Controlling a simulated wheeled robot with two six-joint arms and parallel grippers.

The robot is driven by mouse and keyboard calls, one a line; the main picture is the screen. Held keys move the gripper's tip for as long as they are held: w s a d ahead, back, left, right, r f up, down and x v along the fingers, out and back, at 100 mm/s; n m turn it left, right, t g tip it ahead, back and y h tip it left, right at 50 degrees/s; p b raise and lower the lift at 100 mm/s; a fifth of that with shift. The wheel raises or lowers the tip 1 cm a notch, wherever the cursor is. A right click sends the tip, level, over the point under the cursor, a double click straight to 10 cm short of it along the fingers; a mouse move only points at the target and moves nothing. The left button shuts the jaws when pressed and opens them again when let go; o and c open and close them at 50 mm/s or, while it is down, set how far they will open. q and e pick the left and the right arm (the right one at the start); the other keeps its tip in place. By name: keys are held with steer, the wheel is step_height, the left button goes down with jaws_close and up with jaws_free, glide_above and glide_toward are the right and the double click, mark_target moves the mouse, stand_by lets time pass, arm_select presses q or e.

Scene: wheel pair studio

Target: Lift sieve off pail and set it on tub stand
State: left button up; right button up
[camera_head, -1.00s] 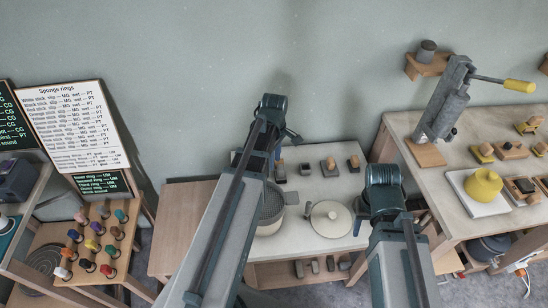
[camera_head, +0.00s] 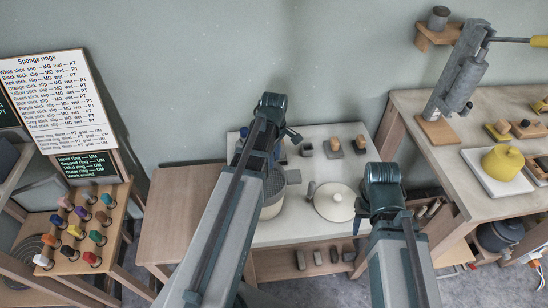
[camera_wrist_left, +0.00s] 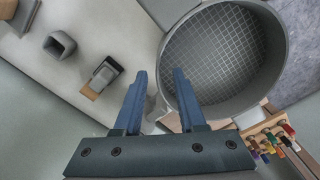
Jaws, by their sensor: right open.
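The grey sieve (camera_head: 274,184) sits on the pale pail (camera_head: 271,209) on the white-topped table, partly hidden by my left arm. The left wrist view shows the sieve's round rim and square mesh (camera_wrist_left: 225,55) from above. My left gripper (camera_wrist_left: 158,76) is open, its fingers apart just beside the rim; I cannot tell whether they touch it. In the head view my left gripper (camera_head: 276,153) is mostly hidden behind its arm. My right gripper (camera_head: 358,223) is open, mostly hidden, right of a lidded cream pot (camera_head: 334,201). I cannot tell which thing is the tub stand.
Small dark blocks and a cup (camera_head: 306,149) stand at the table's back. A bare wooden side table (camera_head: 190,210) is at its left, beside a rack of coloured sticks (camera_head: 81,232). A bench (camera_head: 410,103) with a lever press (camera_head: 462,75) is at the right.

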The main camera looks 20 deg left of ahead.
arm_select(q)
steer(key=shift+f+b, duration=0.35)
steer(key=shift+f, duration=0.4)
jaws_close()
stand_by(2.5)
